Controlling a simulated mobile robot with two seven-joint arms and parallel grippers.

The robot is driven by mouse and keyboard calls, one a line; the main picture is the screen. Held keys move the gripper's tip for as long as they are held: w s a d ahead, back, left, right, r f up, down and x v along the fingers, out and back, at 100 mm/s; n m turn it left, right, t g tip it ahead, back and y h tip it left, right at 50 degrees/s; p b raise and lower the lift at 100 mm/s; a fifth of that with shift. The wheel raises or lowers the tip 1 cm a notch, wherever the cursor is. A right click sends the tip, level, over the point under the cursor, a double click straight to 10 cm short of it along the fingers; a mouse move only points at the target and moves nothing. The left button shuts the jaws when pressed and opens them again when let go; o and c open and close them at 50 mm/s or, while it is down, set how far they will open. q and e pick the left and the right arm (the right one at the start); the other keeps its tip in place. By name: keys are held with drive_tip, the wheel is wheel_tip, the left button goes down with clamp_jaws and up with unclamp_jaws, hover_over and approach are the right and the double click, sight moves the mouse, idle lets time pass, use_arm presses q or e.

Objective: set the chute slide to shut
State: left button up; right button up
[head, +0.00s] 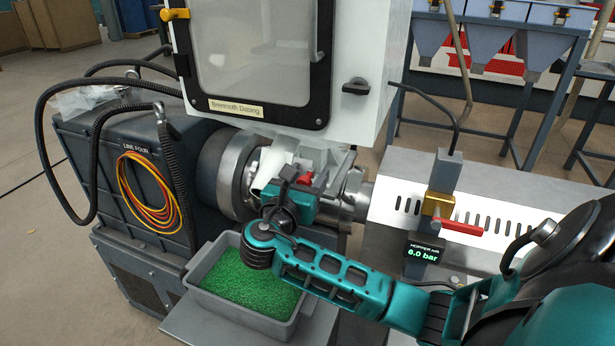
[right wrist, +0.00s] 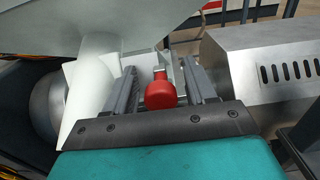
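The chute slide's red knob (right wrist: 160,93) shows in the right wrist view on a metal stem, beside the pale chute (right wrist: 93,85). In the head view the red knob (head: 304,178) is partly hidden by my right gripper (head: 318,172), below the white cabinet. In the right wrist view my right gripper (right wrist: 160,76) is open, with one finger on each side of the knob. Gaps show between the knob and both fingers. The slide's plate is mostly hidden, so I cannot tell its position. My left gripper is not in view.
A grey bin of green pellets (head: 290,330) stands below my right wrist. The white cabinet (head: 365,60) hangs close above; a metal barrel cover (head: 490,200) lies to the right.

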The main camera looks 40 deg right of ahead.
drive_tip(key=v, duration=1.3)
drive_tip(key=shift+s, duration=0.1)
